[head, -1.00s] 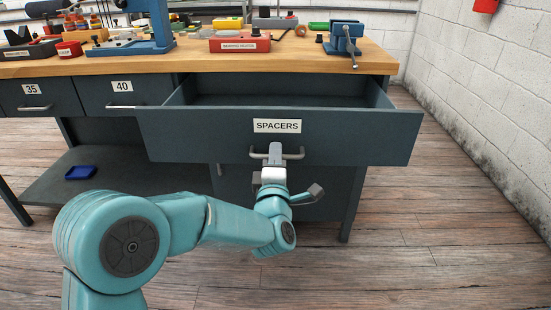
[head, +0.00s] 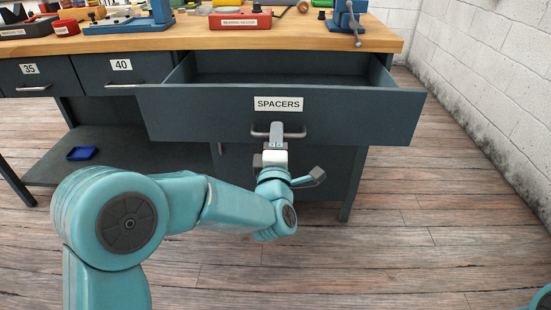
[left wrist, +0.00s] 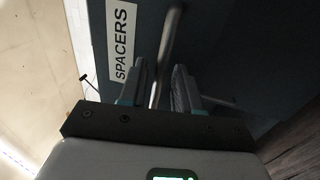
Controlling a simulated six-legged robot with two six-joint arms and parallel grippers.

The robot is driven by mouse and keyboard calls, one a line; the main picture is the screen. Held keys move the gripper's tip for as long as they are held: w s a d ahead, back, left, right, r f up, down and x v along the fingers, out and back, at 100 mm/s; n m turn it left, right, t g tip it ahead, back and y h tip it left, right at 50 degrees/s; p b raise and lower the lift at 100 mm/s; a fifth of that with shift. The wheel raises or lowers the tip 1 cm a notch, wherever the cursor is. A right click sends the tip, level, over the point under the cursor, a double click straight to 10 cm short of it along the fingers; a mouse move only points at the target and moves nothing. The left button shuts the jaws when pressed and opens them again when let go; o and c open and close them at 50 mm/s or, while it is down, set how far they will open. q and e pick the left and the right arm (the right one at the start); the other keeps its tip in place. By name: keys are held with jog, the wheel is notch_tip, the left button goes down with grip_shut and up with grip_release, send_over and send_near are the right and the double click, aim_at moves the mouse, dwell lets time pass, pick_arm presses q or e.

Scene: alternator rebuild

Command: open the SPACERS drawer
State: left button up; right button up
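The SPACERS drawer (head: 350,118) is pulled well out from the bench, its dark interior (head: 280,80) showing from above. Its white label (head: 278,104) sits above a grey bar handle (head: 298,133). My left gripper (head: 277,132) is at the middle of the handle. In the left wrist view the handle bar (left wrist: 168,45) runs between the two fingers of my left gripper (left wrist: 158,88), with a gap visible on each side, so the fingers look open around it. The drawer's contents, if any, cannot be made out. My right gripper is out of view.
Drawers 35 (head: 30,79) and 40 (head: 120,75) are shut at the left. The wooden benchtop (head: 200,44) carries a red box (head: 240,20) and a blue vise (head: 348,22). A blue tray (head: 82,153) lies on the lower shelf. Floor at the right is clear.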

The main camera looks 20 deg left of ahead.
pick_arm(q)
jog(key=v, duration=1.5)
jog(key=shift+p, duration=0.4)
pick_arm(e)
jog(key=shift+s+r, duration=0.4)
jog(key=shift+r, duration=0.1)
pick_arm(q)
jog(key=shift+s, duration=0.15)
